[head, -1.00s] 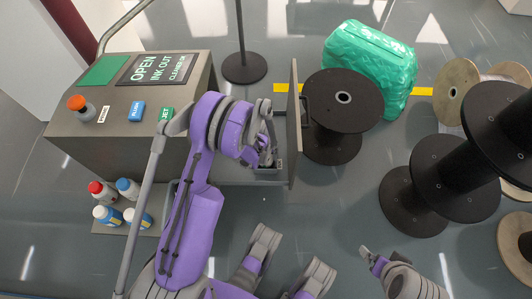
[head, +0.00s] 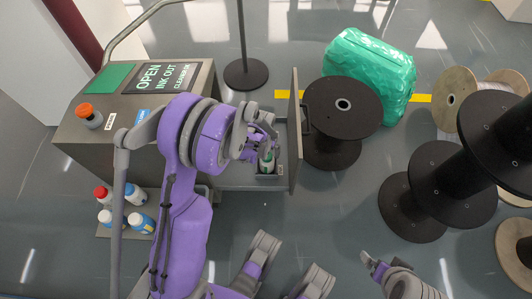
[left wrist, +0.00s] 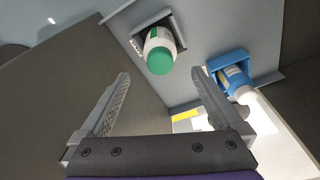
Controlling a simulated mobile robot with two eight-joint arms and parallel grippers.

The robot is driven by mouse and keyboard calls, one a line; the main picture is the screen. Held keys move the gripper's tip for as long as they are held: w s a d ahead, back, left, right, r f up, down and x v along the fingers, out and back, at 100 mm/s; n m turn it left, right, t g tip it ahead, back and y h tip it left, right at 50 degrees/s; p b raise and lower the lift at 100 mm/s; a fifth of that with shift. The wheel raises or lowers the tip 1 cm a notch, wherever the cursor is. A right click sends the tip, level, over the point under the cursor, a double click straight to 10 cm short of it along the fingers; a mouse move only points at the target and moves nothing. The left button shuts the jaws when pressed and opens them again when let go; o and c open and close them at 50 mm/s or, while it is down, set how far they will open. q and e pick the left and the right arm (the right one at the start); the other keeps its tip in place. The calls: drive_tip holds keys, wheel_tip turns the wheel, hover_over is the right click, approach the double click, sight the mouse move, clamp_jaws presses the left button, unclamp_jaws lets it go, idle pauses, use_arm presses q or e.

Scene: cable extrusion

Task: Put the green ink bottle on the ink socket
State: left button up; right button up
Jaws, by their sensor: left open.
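The green-capped ink bottle (left wrist: 160,52) stands in a grey square socket (left wrist: 140,32) in the left wrist view. In the head view the bottle (head: 267,163) is at the outer end of the open drawer. My left gripper (left wrist: 160,75) is open, with its fingers apart on either side of the cap in the picture and not closed on it. It also shows above the bottle in the head view (head: 262,138), partly hidden by its wrist. My right gripper (head: 372,262) is low at the right, away from the bottle; its jaw state is unclear.
A blue socket (left wrist: 230,60) holds another white bottle (left wrist: 238,82). The drawer's upright front panel (head: 295,130) stands beside a black spool (head: 342,100). Several bottles (head: 120,205) stand by the grey machine (head: 90,150). More spools and a green wrapped bundle (head: 370,70) are at the right.

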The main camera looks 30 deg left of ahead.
use_arm(q)
drive_tip(key=shift+s+r, duration=0.1)
drive_tip(key=shift+r, duration=0.4)
drive_tip(key=s+d+r+m+t, duration=0.1)
drive_tip(key=s+d+r, duration=0.3)
drive_tip(key=s+r, duration=0.3)
drive_tip(key=s+d+r+t, duration=0.1)
drive_tip(key=s+d+r, duration=0.4)
drive_tip(key=r, duration=0.5)
drive_tip(key=s+d+r, duration=0.1)
drive_tip(key=s, duration=0.7)
drive_tip(key=shift+s+r+m+t, duration=0.15)
drive_tip(key=shift+s+m+t, duration=0.15)
drive_tip(key=shift+s+m, duration=0.1)
